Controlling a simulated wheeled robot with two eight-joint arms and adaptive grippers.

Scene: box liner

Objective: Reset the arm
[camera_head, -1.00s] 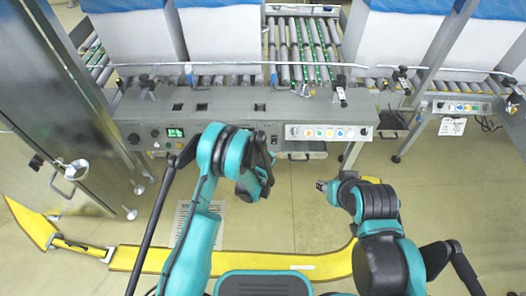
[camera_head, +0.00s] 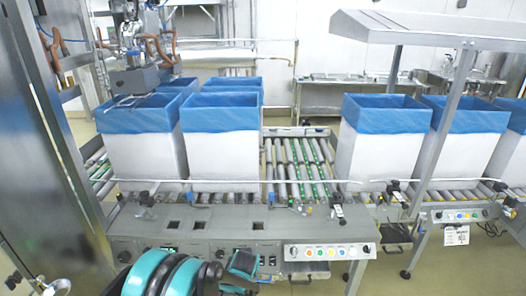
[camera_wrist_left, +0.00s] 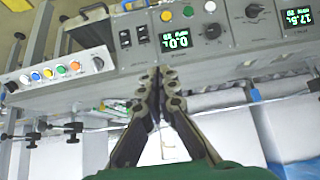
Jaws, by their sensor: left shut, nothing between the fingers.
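My left arm (camera_head: 150,275), teal and black, shows at the bottom of the head view, in front of the grey control console (camera_head: 215,225). My left gripper (camera_wrist_left: 159,78) shows in the left wrist view with its two dark fingers together at the tips and nothing between them. It points at the console front with its displays and knobs. The tips of the left gripper cannot be made out in the head view. My right arm and right gripper are out of view.
White boxes with blue liners (camera_head: 222,140) (camera_head: 383,145) stand behind the console, on both sides of a roller conveyor (camera_head: 297,165). A thin rail (camera_head: 240,181) runs above the console. A tall metal cabinet (camera_head: 40,150) stands at the left. A slanted post (camera_head: 440,130) stands at the right.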

